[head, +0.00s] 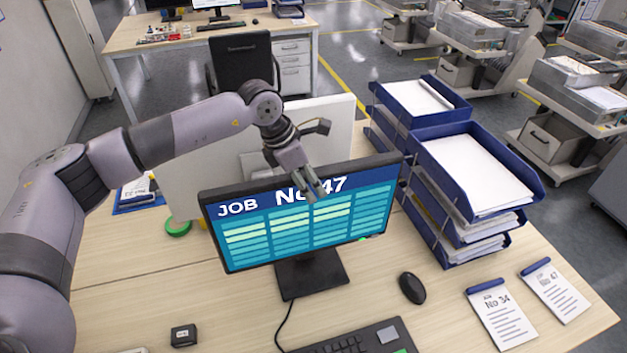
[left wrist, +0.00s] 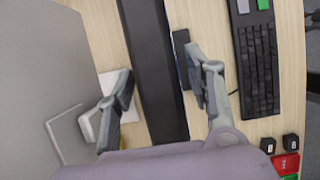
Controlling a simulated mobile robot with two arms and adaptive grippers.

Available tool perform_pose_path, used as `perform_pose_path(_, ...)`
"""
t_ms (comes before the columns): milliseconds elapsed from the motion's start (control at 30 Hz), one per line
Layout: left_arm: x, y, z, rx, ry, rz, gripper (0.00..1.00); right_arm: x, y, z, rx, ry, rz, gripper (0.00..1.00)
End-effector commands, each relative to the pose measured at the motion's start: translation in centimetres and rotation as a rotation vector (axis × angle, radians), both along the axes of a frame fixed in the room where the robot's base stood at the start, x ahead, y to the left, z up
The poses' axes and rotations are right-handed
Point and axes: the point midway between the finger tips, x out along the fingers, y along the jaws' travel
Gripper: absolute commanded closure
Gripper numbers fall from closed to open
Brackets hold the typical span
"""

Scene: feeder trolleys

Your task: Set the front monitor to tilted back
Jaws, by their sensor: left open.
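The front monitor (head: 290,240) stands on its black stand on the near desk, its screen facing me and showing "JOB No 47". Its screen looks near upright; the exact tilt is hard to judge. My left gripper (head: 318,190) is at the monitor's top edge, right of its middle, coming from behind and above. In the left wrist view the open gripper (left wrist: 157,68) has one finger on each side of the monitor's black top edge (left wrist: 150,45). I cannot tell whether either finger touches it. My right gripper is not in view.
Behind the monitor stands a pale monitor (head: 335,120), its back towards me. Blue paper trays (head: 465,225) stand close on the right. A keyboard (head: 365,340), a mouse (head: 412,288) and notepads (head: 500,318) lie in front. Desk left of the monitor stand is mostly clear.

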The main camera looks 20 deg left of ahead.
Motion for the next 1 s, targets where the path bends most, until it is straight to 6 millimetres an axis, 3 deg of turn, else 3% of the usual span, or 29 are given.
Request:
perform_pose_path(200, 0.5, -0.8, -2.1, 0.0, 0.002, 0.0, 0.52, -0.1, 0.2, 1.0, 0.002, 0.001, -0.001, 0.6)
perform_pose_path(567, 0.6, -0.9, -2.6, 0.0, 0.0, 0.001, 0.52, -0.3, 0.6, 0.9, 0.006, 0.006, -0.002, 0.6)
perform_pose_path(1000, 0.6, -0.9, -2.6, 0.0, 0.0, 0.001, 0.82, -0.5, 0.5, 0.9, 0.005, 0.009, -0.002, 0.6)
